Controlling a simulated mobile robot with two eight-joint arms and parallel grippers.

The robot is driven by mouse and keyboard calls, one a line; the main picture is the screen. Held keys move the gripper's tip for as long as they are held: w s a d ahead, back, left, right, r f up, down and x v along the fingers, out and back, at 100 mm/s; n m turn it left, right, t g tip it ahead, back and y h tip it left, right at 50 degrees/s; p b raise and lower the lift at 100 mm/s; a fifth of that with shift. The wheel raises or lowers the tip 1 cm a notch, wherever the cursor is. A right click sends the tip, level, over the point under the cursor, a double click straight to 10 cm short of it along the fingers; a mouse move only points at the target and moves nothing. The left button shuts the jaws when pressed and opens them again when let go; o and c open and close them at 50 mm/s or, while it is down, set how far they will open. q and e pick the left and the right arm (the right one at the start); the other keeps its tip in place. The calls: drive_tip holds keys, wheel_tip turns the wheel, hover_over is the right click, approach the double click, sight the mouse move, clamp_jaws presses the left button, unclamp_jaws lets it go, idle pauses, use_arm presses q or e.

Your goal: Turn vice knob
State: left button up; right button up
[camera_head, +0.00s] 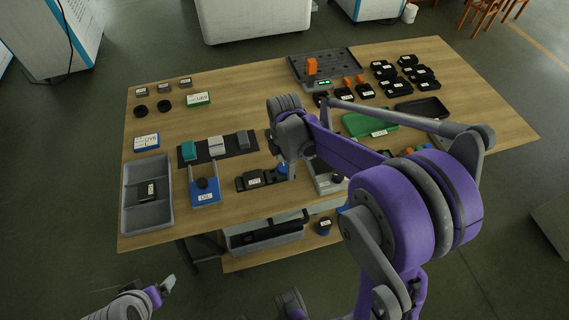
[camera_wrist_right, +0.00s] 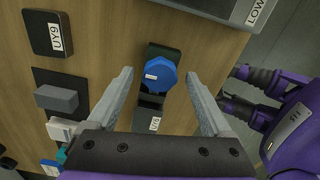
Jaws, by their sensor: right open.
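The vice (camera_head: 256,179) is a dark, low block with a white label near the front edge of the table, and its blue knob (camera_head: 283,168) is at its right end. In the right wrist view the blue knob (camera_wrist_right: 161,74) has a small white mark and sits on the dark vice (camera_wrist_right: 149,119). My right gripper (camera_wrist_right: 160,76) is open, with one finger on each side of the knob and visible gaps between. In the head view my right gripper (camera_head: 286,168) partly covers the knob. My left gripper (camera_head: 167,286) is off the table at lower left; its jaw opening is unclear.
The wooden table (camera_head: 240,120) holds a grey tray (camera_head: 124,205) at left and a blue labelled stand (camera_head: 205,197) left of the vice. A dark mat (camera_head: 208,160) with small blocks lies behind. A grey bin (camera_head: 235,243) is below the front edge.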

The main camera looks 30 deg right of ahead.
drive_tip(key=shift+f, duration=0.1)
clamp_jaws()
idle(0.4)
